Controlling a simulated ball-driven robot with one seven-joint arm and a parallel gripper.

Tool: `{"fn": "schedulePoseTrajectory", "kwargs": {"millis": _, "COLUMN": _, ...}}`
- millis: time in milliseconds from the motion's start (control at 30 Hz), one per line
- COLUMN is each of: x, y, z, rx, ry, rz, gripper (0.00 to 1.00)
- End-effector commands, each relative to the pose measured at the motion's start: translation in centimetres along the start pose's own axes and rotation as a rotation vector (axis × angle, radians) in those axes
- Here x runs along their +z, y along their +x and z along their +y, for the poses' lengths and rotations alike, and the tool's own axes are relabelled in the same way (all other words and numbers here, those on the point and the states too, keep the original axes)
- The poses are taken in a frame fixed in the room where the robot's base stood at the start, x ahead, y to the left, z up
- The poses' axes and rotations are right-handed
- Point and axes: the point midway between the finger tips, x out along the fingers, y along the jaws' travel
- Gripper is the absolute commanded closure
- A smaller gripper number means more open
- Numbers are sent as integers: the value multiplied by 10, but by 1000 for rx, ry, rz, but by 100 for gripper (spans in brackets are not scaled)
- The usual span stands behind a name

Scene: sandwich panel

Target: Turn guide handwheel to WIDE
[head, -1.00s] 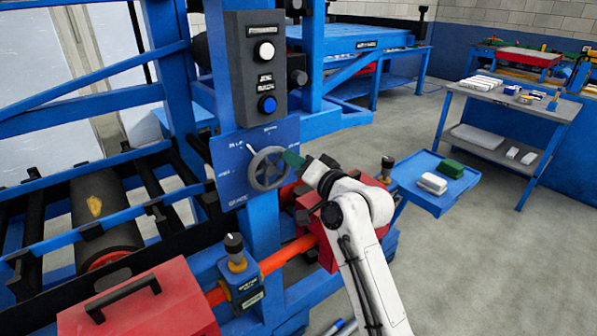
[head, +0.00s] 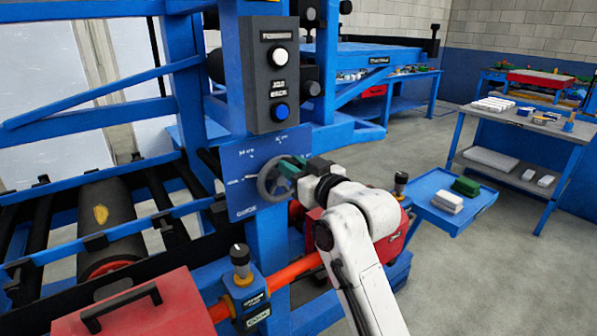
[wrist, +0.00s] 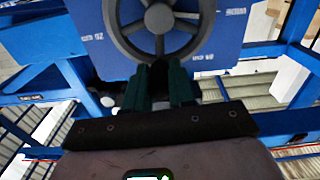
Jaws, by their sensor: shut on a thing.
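The guide handwheel (head: 267,183) is a grey spoked wheel on a blue panel (head: 240,205) below a dark button box. The panel bears white position labels around the wheel, too small to read surely. My gripper (head: 296,166) reaches the wheel from the right, its green fingers shut on the rim. In the wrist view the wheel (wrist: 158,18) stands upright at the top, and the two green fingers (wrist: 160,75) meet its lower rim. The wheel's right side is partly hidden by the fingers in the head view.
The button box (head: 271,75) with a white and a blue button is just above the panel. A red box with a black handle (head: 140,305) and a knob post (head: 240,262) stand in front. A blue tray (head: 428,190) holds white and green blocks at right.

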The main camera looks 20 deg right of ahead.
Motion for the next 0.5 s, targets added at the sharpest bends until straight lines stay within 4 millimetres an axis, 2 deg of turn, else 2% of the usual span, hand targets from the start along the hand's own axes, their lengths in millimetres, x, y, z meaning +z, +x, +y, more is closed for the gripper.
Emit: {"fn": "schedulePoseTrajectory", "kwargs": {"millis": 500, "x": 2, "y": 0, "z": -8, "rx": -4, "ry": -116, "rz": -6, "gripper": 100}}
